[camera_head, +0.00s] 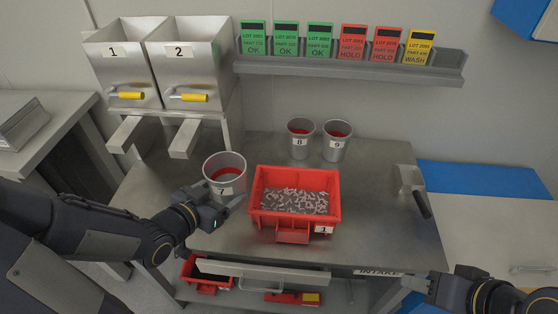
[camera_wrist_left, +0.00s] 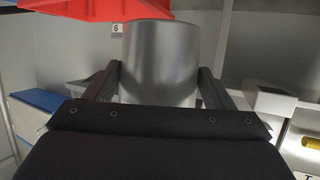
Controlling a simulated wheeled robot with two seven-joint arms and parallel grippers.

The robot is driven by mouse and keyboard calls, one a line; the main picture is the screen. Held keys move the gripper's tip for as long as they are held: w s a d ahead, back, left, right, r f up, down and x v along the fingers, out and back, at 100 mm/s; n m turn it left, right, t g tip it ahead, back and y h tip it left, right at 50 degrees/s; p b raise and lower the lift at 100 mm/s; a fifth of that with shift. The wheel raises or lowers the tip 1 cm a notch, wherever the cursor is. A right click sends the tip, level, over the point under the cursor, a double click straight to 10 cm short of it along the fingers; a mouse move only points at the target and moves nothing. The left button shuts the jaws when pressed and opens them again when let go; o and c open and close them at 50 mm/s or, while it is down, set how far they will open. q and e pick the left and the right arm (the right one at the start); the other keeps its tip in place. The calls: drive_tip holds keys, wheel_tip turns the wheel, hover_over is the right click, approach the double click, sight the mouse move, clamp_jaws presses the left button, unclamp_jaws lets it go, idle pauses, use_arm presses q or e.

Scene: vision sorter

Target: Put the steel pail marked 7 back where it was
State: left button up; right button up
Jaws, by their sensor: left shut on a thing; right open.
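The steel pail marked 7 (camera_head: 226,188) is upright at the left side of the steel table, with red inside. My left gripper (camera_head: 228,203) is shut on it from the front. In the left wrist view the pail (camera_wrist_left: 160,62) stands between the two fingers (camera_wrist_left: 160,90); its number is not visible there. I cannot tell whether its base touches the table. Pails 8 (camera_head: 299,145) and 9 (camera_head: 335,149) stand together at the back of the table. My right gripper (camera_head: 430,284) is open and empty at the lower right, by the table's front edge.
A red bin marked 1 (camera_head: 257,208), full of small grey parts, stands just right of pail 7. Steel hoppers 1 (camera_head: 126,76) and 2 (camera_head: 181,77) are behind left. A dark-handled tool (camera_head: 422,204) lies at the right. Table surface (camera_head: 370,210) between is clear.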

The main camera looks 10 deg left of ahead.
use_arm(q)
drive_tip(key=shift+w+a+r, duration=0.2)
drive_tip(key=shift+a+r, duration=0.05)
drive_tip(key=shift+a, duration=0.1)
drive_tip(key=w+a+f, duration=0.1)
drive_tip(key=w, duration=0.1)
drive_tip(key=w+a+f+p, duration=0.1)
drive_tip(key=w, duration=0.2)
drive_tip(key=w+a+f, duration=0.1)
drive_tip(key=w+f, duration=0.1)
drive_tip(key=w, duration=0.1)
drive_tip(key=shift+w, duration=0.1)
drive_tip(key=w+f, duration=0.2)
drive_tip(key=w+a+f+p, duration=0.1)
drive_tip(key=f, duration=0.1)
drive_tip(key=shift+w+a+f, duration=0.1)
drive_tip(key=shift+w+f, duration=0.25)
drive_tip(key=shift+f, duration=0.05)
drive_tip(key=f, duration=0.4)
drive_tip(key=shift+w+a, duration=0.1)
drive_tip(key=shift+w, duration=0.3)
use_arm(e)
drive_tip(key=shift+s+a+r, duration=0.1)
drive_tip(key=shift+a+r, duration=0.15)
drive_tip(key=shift+r, duration=0.4)
drive_tip(key=shift+s+a+r, duration=0.1)
drive_tip(key=shift+a+r, duration=0.15)
drive_tip(key=shift+r, duration=0.35)
